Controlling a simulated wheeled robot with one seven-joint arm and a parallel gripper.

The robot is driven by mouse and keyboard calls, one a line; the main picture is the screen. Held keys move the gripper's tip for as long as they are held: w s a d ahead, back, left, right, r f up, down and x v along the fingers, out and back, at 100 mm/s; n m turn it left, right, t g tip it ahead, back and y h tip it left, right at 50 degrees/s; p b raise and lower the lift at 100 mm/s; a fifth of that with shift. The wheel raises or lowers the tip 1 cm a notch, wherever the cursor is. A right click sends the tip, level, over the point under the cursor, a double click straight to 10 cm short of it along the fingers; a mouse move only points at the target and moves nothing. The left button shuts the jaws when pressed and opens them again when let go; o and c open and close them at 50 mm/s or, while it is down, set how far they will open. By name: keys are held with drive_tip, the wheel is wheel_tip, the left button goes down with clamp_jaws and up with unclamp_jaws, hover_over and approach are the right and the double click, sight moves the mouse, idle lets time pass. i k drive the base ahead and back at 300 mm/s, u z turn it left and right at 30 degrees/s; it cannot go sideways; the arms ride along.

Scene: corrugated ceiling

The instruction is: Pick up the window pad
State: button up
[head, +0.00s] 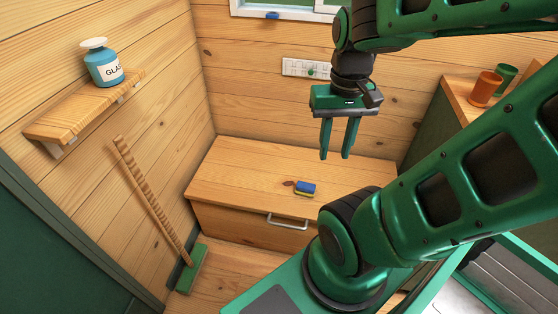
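The window pad (305,189) is a small blue block with a yellow lower side. It lies on the wooden chest top (240,175), near its front edge and right of its middle. My gripper (338,155) hangs above and to the right of the pad in the head view, with its green fingers pointing down. The two fingers are apart with nothing between them. The pad and the gripper are clear of each other.
A glass-cleaner bottle (104,66) stands on a wall shelf (60,122) at the left. A broom (152,200) leans in the left corner. Orange (485,89) and green (505,77) cups stand at the right. The chest's left side is bare.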

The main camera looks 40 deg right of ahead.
sight(308, 189)
drive_tip(key=z, duration=0.4)
drive_tip(key=k, duration=1.75)
drive_tip(key=u, duration=0.45)
drive_tip(key=i, duration=1)
drive_tip(key=z, duration=0.05)
